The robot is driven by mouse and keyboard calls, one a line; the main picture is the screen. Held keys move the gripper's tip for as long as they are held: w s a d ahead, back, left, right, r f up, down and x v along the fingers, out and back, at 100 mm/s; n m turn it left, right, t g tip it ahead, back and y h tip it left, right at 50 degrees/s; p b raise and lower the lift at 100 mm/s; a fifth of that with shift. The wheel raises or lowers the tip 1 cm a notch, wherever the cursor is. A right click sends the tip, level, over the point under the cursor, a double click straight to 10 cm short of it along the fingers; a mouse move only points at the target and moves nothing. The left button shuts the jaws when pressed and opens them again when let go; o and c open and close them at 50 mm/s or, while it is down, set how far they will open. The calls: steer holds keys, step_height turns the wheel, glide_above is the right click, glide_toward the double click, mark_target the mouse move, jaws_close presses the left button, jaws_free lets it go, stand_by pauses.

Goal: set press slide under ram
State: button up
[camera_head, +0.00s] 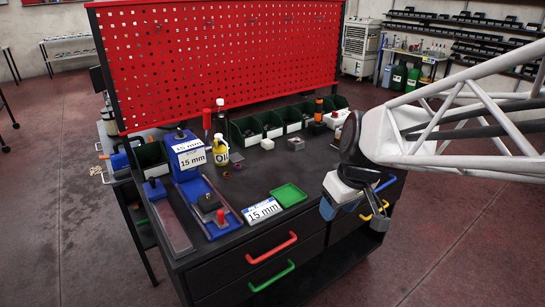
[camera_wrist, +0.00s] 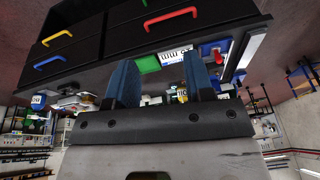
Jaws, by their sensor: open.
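The blue press (camera_head: 188,155) stands at the left of the black table, with white 15 mm labels on its front. A blue channel (camera_head: 226,228) runs from its foot toward the table's front edge. A dark block (camera_head: 209,202), which looks like the slide, sits in the channel, with a red knob (camera_head: 221,216) just in front of it. The block is in front of the press body, apart from it. The ram itself is hard to make out. My gripper (camera_head: 338,208) is open and empty at the table's right front, well away from the press. Its two fingers show apart in the wrist view (camera_wrist: 160,65).
A green tray (camera_head: 289,195) and a white 15 mm card (camera_head: 262,211) lie between my gripper and the channel. A yellow oil bottle (camera_head: 221,150) stands beside the press. Green bins (camera_head: 248,131) line the back below the red pegboard (camera_head: 225,60). Drawers with coloured handles face the front.

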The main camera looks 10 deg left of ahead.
steer(key=w+a+f+n+y, duration=0.1)
steer(key=w+a+f+n, duration=0.2)
steer(key=a, duration=0.4)
steer(key=w+a+f+n, duration=0.2)
steer(key=w+a, duration=0.3)
steer(key=a, duration=0.2)
steer(key=n+g+y, duration=0.1)
steer(key=n+g, duration=0.1)
steer(key=n, duration=0.3)
glide_above(220, 211)
steer(key=d, duration=0.2)
step_height(220, 211, down, 7)
steer(key=shift+w+d+f, duration=0.1)
steer(key=shift+d+f, duration=0.05)
steer(key=shift+f, duration=0.05)
steer(key=shift+x, duration=3.9)
jaws_close()
